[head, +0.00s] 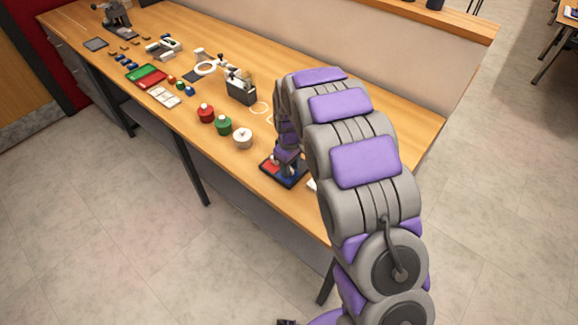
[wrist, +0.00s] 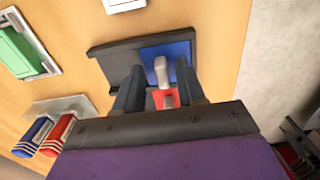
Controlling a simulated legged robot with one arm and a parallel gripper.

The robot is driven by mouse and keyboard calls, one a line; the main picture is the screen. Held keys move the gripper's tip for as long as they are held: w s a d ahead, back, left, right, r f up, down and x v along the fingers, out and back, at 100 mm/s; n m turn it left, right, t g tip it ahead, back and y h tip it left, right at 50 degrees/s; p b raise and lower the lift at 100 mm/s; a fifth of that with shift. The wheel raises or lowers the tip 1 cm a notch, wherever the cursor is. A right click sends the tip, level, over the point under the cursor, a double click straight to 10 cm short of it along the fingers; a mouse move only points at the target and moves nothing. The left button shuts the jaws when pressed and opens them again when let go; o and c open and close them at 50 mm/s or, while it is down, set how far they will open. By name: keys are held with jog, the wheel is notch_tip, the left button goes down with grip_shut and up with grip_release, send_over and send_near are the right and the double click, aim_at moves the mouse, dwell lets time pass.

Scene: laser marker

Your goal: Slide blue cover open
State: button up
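The blue cover (wrist: 179,48) lies in a dark frame (wrist: 112,63) on the bench, at the frame's right part in the wrist view. A light grey handle (wrist: 161,70) stands up from the cover. A red part (wrist: 158,99) shows just below the blue. My gripper (wrist: 155,76) is over the cover, its two dark fingers apart on either side of the handle. I cannot tell whether they touch it. In the head view my gripper (head: 286,158) is low over the dark frame at the bench's near edge, and my arm hides much of it.
Red (head: 206,113), green (head: 223,125) and white (head: 242,138) round knobbed pieces stand left of the frame. A dark box (head: 241,91) stands behind them. In the wrist view a green panel (wrist: 13,52) and blue and red blocks (wrist: 58,133) lie to the left.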

jog(key=shift+d, duration=0.15)
jog(key=shift+c, duration=0.6)
jog(key=shift+a, duration=0.45)
grip_shut()
jog(key=shift+d, duration=0.1)
